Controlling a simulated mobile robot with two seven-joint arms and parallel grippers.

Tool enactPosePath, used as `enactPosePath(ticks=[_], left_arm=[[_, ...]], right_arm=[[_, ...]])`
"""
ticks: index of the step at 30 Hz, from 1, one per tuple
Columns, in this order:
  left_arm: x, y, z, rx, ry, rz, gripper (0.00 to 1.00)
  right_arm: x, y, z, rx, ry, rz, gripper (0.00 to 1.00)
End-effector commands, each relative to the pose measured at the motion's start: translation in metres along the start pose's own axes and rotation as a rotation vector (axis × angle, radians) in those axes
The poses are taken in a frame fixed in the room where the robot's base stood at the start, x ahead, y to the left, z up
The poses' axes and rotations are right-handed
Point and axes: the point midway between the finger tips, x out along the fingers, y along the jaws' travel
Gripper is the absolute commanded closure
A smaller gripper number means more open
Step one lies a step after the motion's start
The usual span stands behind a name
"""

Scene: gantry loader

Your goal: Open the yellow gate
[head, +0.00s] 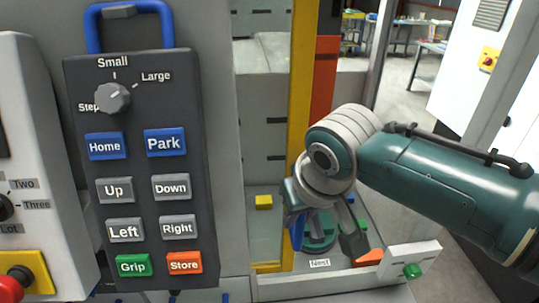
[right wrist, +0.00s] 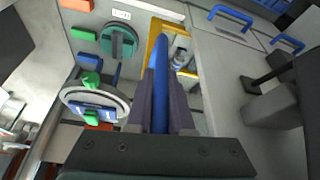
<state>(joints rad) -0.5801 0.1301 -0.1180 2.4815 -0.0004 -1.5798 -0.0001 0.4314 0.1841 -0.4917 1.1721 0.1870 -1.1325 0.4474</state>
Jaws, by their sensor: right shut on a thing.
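The yellow gate (head: 299,75) shows in the head view as a tall yellow post with a low yellow edge at its foot. Its yellow frame also shows in the right wrist view (right wrist: 154,40). A blue handle (head: 297,233) is low beside the post. In the right wrist view the long blue handle (right wrist: 162,95) runs between the fingers. My right gripper (right wrist: 162,80) is shut on this blue handle. In the head view the wrist of my right arm hides part of the gate and handle. My left gripper is not in view.
A dark control pendant (head: 140,170) with labelled buttons hangs at left, beside a white panel (head: 40,150) with a red stop button. Behind the gate, a tray labelled Nest (head: 345,285) holds a round green part (right wrist: 118,40) and coloured blocks. Open floor lies at right.

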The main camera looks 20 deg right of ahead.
Motion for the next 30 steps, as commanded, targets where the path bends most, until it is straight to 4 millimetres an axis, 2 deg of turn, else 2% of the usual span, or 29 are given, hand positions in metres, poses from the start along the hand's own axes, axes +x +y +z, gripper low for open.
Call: enactPosePath(ticks=[1, 6, 12, 27, 28, 30], left_arm=[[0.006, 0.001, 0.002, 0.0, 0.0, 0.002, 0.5], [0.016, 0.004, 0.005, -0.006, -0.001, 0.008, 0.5], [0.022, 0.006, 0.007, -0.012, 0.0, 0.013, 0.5], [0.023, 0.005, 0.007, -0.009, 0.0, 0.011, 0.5], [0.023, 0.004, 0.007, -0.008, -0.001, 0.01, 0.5], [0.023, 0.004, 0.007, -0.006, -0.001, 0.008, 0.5]], right_arm=[[0.003, -0.016, -0.002, 0.0, 0.003, -0.009, 1.0], [0.006, -0.049, -0.008, 0.0, 0.002, -0.006, 1.0], [0.007, -0.071, -0.013, 0.001, 0.002, -0.004, 1.0], [0.006, -0.077, -0.014, 0.002, 0.001, 0.0, 1.0], [0.006, -0.077, -0.014, 0.002, 0.001, 0.0, 0.77], [0.006, -0.077, -0.014, 0.002, 0.0, 0.0, 0.69]])
